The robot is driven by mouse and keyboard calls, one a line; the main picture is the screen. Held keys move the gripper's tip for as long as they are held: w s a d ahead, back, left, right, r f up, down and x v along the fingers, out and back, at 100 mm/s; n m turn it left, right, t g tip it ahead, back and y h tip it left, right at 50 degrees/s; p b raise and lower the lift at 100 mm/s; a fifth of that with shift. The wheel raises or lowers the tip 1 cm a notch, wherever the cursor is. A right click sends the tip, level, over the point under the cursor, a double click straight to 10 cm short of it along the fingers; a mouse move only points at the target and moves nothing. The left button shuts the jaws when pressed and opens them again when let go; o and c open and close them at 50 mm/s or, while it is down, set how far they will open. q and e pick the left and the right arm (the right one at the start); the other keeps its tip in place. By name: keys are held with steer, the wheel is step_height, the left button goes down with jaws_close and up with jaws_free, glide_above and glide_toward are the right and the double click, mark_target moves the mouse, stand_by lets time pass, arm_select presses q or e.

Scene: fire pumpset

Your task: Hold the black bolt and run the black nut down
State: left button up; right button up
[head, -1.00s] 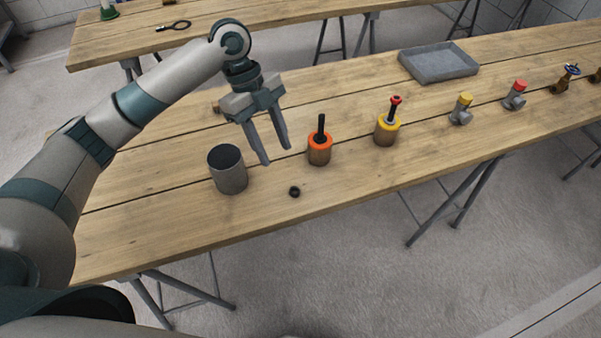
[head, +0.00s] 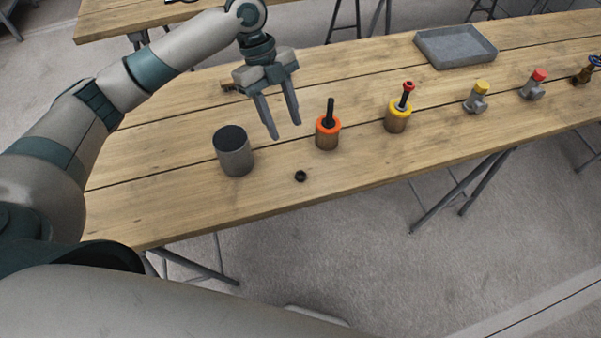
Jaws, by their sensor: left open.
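The black bolt (head: 330,112) stands upright in a wooden holder with an orange top (head: 327,132) on the table. The black nut (head: 300,176) lies loose on the table in front of that holder, apart from the bolt. My left gripper (head: 284,130) is open and empty, fingers pointing down, just left of the bolt and behind the nut. It does not touch either. My right gripper does not show in the head view.
A grey cylindrical container (head: 234,155) stands left of the nut. A yellow-topped holder (head: 397,117) with a red-headed bolt (head: 407,92) stands right. Fittings with yellow (head: 477,97) and red (head: 535,84) caps stand farther right. A grey tray (head: 456,47) lies behind.

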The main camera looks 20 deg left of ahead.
arm_select(q)
steer(key=p, duration=0.2)
glide_toward(303, 179)
steer(key=shift+w+a+f, duration=0.1)
steer(key=shift+w+f, duration=0.4)
steer(key=shift+f, duration=0.65)
steer(key=shift+s, duration=0.1)
steer(key=shift+s+d+f+p, duration=0.3)
steer(key=shift+d+f+p, duration=0.15)
steer(key=shift+p, duration=0.25)
steer(key=p+x, duration=0.1)
steer(key=x, duration=0.2)
steer(key=shift+s, duration=0.15)
steer(key=shift+s+d+f+p, duration=0.1)
steer(key=shift+d+f+p, duration=0.05)
steer(key=shift+f+p, duration=0.2)
steer(key=shift+f, duration=0.1)
jaws_close()
